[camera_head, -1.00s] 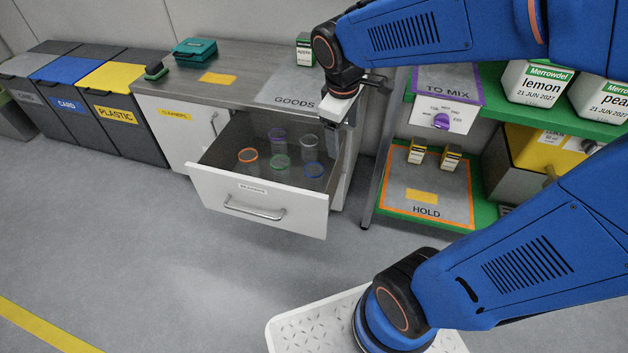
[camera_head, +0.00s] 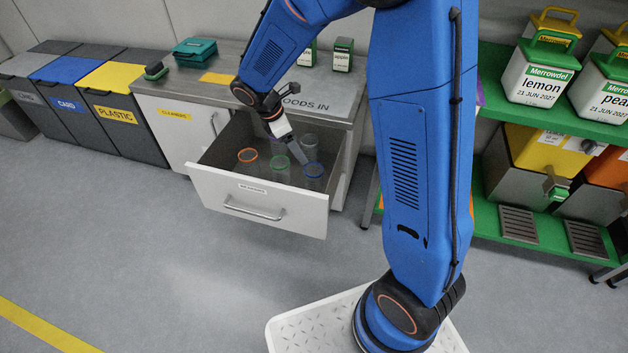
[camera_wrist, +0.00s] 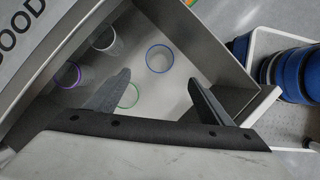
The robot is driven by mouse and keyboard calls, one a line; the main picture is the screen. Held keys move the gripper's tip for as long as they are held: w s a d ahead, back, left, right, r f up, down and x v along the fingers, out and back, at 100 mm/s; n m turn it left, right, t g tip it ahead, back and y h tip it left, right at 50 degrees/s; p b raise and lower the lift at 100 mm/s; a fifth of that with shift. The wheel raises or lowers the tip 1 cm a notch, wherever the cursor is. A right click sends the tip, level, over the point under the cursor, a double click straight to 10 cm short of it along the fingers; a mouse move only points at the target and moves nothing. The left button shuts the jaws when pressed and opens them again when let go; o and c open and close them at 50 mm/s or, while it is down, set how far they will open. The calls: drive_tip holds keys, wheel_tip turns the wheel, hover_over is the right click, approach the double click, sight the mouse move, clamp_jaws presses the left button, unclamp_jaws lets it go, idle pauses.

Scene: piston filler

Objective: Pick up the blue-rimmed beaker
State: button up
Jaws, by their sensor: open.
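The blue-rimmed beaker (camera_head: 314,174) stands upright in the open drawer (camera_head: 262,205), near its right front corner. In the wrist view the blue-rimmed beaker (camera_wrist: 159,59) shows as a blue ring just beyond the fingertips. My gripper (camera_head: 298,156) is above the drawer, tilted, close to the blue-rimmed beaker and the green-rimmed one. In the wrist view my gripper (camera_wrist: 160,78) has its two fingers wide apart with nothing held between them.
A green-rimmed beaker (camera_wrist: 128,95) is partly behind the left finger. An orange-rimmed beaker (camera_head: 247,157), a purple-rimmed beaker (camera_wrist: 68,76) and a clear-rimmed beaker (camera_wrist: 104,40) share the drawer. The drawer walls and the counter (camera_head: 215,90) edge are close.

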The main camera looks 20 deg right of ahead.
sight(314, 175)
drive_tip(key=x, duration=1.7)
drive_tip(key=shift+a+f, duration=0.1)
drive_tip(key=shift+f, duration=0.25)
drive_tip(key=c, duration=1.2)
